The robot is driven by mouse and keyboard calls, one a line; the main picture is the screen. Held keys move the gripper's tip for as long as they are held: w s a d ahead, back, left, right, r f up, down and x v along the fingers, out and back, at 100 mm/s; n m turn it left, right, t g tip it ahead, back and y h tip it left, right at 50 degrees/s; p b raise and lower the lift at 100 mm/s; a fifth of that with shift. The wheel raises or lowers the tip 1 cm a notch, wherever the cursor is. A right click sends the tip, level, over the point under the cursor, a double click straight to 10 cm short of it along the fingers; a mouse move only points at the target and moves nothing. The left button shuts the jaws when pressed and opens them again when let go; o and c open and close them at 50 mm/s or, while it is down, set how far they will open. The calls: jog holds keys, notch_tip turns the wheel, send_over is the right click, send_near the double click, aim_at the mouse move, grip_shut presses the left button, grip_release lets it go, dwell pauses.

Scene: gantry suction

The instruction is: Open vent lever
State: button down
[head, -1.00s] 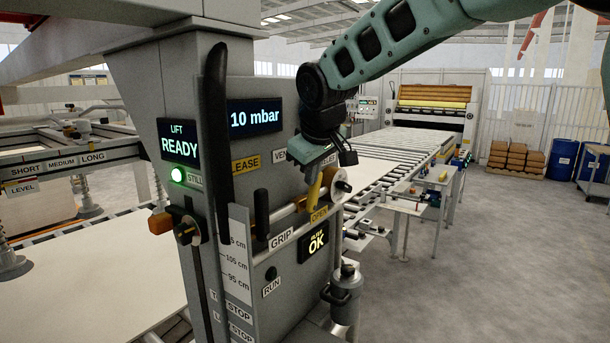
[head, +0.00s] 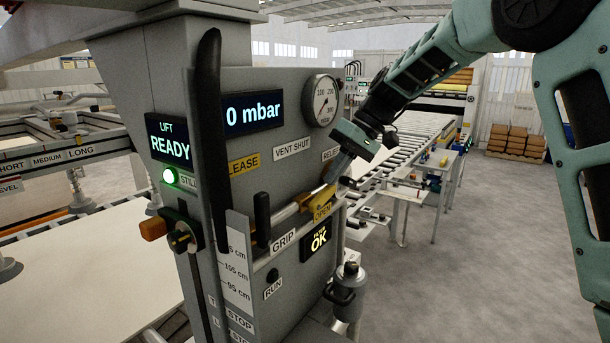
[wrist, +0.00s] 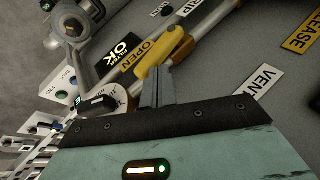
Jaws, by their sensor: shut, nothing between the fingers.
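The vent lever is a yellow handle (head: 318,202) on the front of the grey control column. In the wrist view the yellow lever (wrist: 162,52) slants beside the OPEN label (wrist: 138,57). My gripper (head: 333,178) comes down from the upper right to the lever. In the wrist view its fingers (wrist: 158,74) are shut together, with their tips against or just beside the lever. I cannot tell whether they touch.
The pressure display (head: 250,114) reads 0 mbar. A dark upright handle (head: 209,150) and a shorter black GRIP handle (head: 262,218) stand left of the lever. A metal cylinder (head: 348,290) sits below. Open floor lies to the right, past the roller conveyor (head: 420,140).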

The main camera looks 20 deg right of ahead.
jog(key=shift+w+d+f+g+y, duration=0.2)
jog(key=shift+f+g+y, duration=0.1)
jog(key=shift+f+y, duration=0.15)
jog(key=shift+w+d+f+g+y, duration=0.15)
jog(key=shift+f+g+y, duration=0.15)
jog(key=shift+y, duration=0.25)
jog(key=shift+s+d+f+b, duration=0.1)
jog(key=shift+f+b, duration=0.1)
jog(key=shift+b, duration=0.2)
